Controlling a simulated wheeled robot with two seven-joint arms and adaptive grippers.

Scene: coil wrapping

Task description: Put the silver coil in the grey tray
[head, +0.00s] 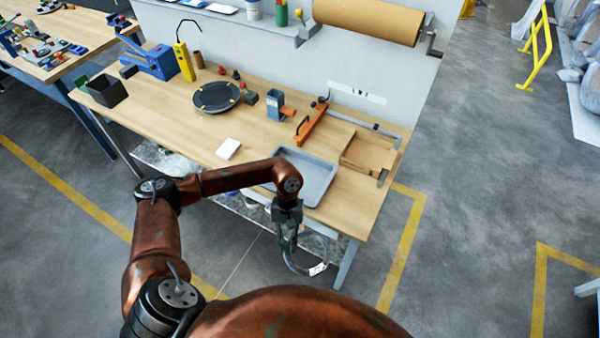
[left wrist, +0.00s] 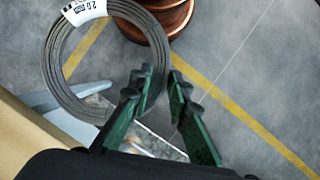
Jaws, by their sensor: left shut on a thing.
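The silver coil (head: 296,268) is a ring of wire with a white label. It hangs from my left gripper (head: 287,236) in the head view, in front of the table's near edge and above the floor. In the left wrist view the coil (left wrist: 53,62) extends up and left from the fingers of my left gripper (left wrist: 160,88), which are shut on its rim. The grey tray (head: 319,180) lies on the table near its front right, behind the gripper. My left arm covers part of the tray's left side, and its bare floor shows. My right gripper is not in view.
On the table (head: 180,118) are a white block (head: 228,149) left of the tray, a black turntable (head: 215,97), an orange-handled tool (head: 311,122) behind the tray and a cardboard box (head: 368,151) to its right. A brown paper roll (head: 368,20) hangs above.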

